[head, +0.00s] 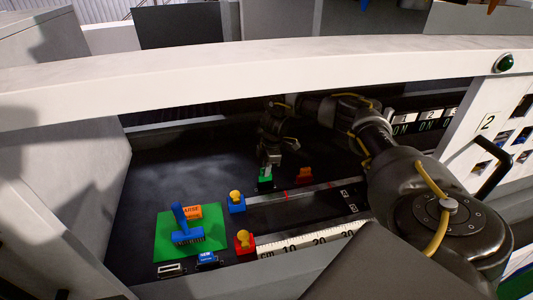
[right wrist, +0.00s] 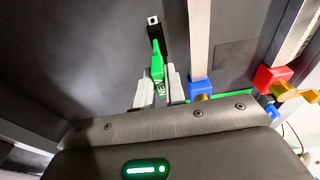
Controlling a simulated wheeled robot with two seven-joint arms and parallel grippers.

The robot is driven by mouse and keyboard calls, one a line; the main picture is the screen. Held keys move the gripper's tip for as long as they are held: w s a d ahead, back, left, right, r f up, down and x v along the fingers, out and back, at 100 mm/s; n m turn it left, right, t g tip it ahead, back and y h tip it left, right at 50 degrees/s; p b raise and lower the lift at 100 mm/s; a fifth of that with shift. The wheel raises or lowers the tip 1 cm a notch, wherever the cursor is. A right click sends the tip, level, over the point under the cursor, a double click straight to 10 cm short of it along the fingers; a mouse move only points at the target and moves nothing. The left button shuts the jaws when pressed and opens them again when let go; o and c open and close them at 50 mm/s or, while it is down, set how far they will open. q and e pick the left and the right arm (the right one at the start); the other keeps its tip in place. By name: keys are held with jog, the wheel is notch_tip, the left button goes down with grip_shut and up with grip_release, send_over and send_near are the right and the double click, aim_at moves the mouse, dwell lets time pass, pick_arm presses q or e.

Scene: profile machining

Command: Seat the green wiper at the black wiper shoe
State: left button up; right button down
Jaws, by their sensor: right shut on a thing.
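The green wiper (right wrist: 158,66), marked NEW, is between the two fingers of my right gripper (right wrist: 160,84) in the right wrist view. The gripper is shut on it. The wiper's narrow far end points at the black wiper shoe (right wrist: 153,27), a small dark block with a light square on its end. The two overlap or meet in this view; I cannot tell whether they touch. In the head view the green wiper (head: 265,175) shows low under my right gripper (head: 267,163), near the machine bed. The shoe does not stand out there against the dark bed. My left gripper is not in view.
A green mat (head: 163,245) holds a blue brush (head: 187,233) and an orange block (head: 191,212). Blue (head: 236,204) and red (head: 245,241) stops with yellow knobs sit at the rail ends. An orange-red piece (head: 305,174) stands right of the wiper. A white beam (head: 200,75) crosses above.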

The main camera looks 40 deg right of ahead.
jog(key=shift+f+b, duration=0.95)
jog(key=shift+f, duration=1)
jog(key=c, duration=1.4)
grip_release()
jog(key=shift+r, duration=0.55)
jog(key=r, duration=0.3)
jog(key=d+r, duration=0.1)
jog(key=r, duration=0.5)
jog(key=shift+s+d+r, duration=0.2)
jog(key=shift+s+r, duration=0.1)
jog(key=shift+s, duration=0.1)
